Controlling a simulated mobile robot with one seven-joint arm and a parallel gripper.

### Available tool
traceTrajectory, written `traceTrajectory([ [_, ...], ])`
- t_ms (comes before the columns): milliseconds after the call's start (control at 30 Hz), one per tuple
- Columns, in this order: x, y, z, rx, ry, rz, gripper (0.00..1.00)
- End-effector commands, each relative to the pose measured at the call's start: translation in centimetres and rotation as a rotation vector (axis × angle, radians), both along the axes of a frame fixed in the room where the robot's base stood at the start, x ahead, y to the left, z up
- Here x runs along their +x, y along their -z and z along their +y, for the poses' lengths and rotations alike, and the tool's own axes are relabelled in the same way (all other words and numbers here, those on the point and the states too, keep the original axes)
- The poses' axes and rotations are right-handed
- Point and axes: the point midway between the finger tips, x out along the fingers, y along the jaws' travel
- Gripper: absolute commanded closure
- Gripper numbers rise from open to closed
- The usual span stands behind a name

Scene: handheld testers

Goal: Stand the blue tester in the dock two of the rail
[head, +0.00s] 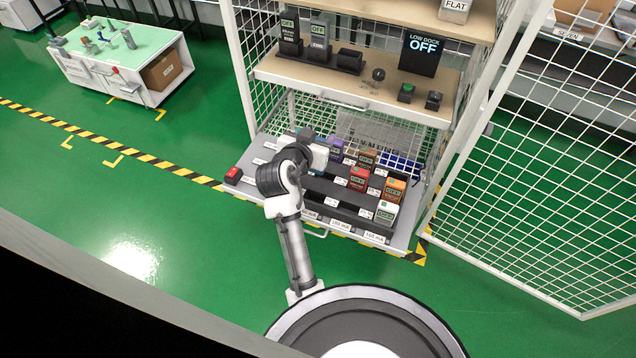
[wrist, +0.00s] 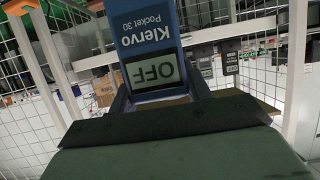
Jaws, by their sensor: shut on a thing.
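The blue tester (wrist: 145,30), marked Klervo Pocket 30 with a screen reading OFF, is between the fingers of my gripper (wrist: 158,92) in the wrist view. My gripper (head: 318,156) is shut on it and sits over the lower shelf in the head view, where my arm mostly hides the tester. The dark rail (head: 322,63) stands on the middle shelf. A dark tester (head: 290,38) and a grey tester (head: 319,46) stand at its left and centre. The dock at its right end (head: 350,58) looks empty. I cannot read dock numbers.
The lower shelf holds several testers, among them a red one (head: 358,179), an orange one (head: 393,190) and a white one (head: 385,213). A LOW DOCK sign (head: 421,54) stands right of the rail. An open mesh door (head: 540,170) is at the right.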

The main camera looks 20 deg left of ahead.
Motion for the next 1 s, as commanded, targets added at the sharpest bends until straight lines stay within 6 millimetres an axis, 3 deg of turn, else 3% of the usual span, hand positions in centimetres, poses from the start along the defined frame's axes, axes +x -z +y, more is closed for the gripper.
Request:
traceTrajectory([
  [33,-0.1,1.7,-0.1,-0.005,0.001,0.007,0.89],
  [200,0.0,6.2,-0.1,-0.003,0.001,0.005,0.89],
  [400,0.0,10.6,0.0,-0.002,0.000,0.002,0.89],
  [633,0.0,12.7,0.0,-0.001,0.000,0.000,0.89],
  [833,0.0,15.7,0.0,-0.001,0.000,0.001,0.89],
  [1000,0.0,16.5,0.0,0.001,0.000,-0.001,0.89],
])
